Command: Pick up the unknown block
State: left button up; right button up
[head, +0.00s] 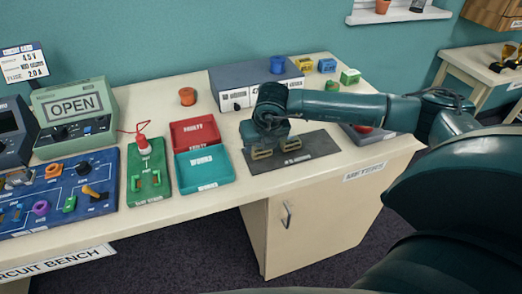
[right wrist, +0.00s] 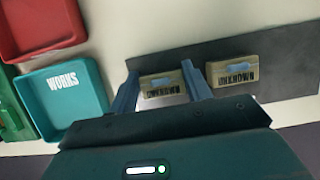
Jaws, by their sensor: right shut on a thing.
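Two tan blocks marked UNKNOWN are at the dark grey mat (head: 318,150) on the bench. My right gripper (head: 275,146) points down over the mat. In the right wrist view its two blue fingers (right wrist: 161,82) are shut on the left unknown block (right wrist: 160,86), which also shows in the head view (head: 262,154). The second unknown block (right wrist: 234,73) lies just right of the right finger, and shows in the head view (head: 291,144). I cannot tell whether the held block touches the mat. My left gripper is out of view.
A teal WORKS tray (head: 205,170) and a red tray (head: 195,133) stand left of the mat. A grey-blue device (head: 240,95) stands behind, with small coloured blocks to its right. A green board (head: 148,180) and the blue circuit board (head: 60,195) are farther left.

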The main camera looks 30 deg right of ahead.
jog(key=shift+c, duration=1.2)
